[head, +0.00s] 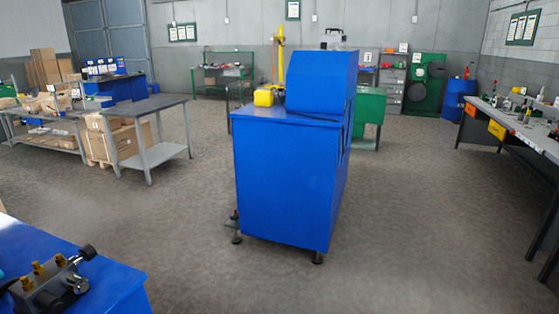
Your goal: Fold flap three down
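I cannot make out any numbered flap in the head view. A large blue machine cabinet (285,185) stands in the middle of the floor, with a blue hood (318,82) on its top. A yellow item (264,97) lies on top beside the hood. At the lower left, a grey metal device (50,287) with brass fittings and a black knob sits on a blue bench (118,285), partly cut off by the frame. Neither of my grippers shows.
A grey table (140,106) and a shelf bench with cardboard boxes (127,139) stand at the left. A long workbench (535,137) with tools runs along the right. A blue drum (455,101) stands at the back right. The floor around the blue cabinet is clear.

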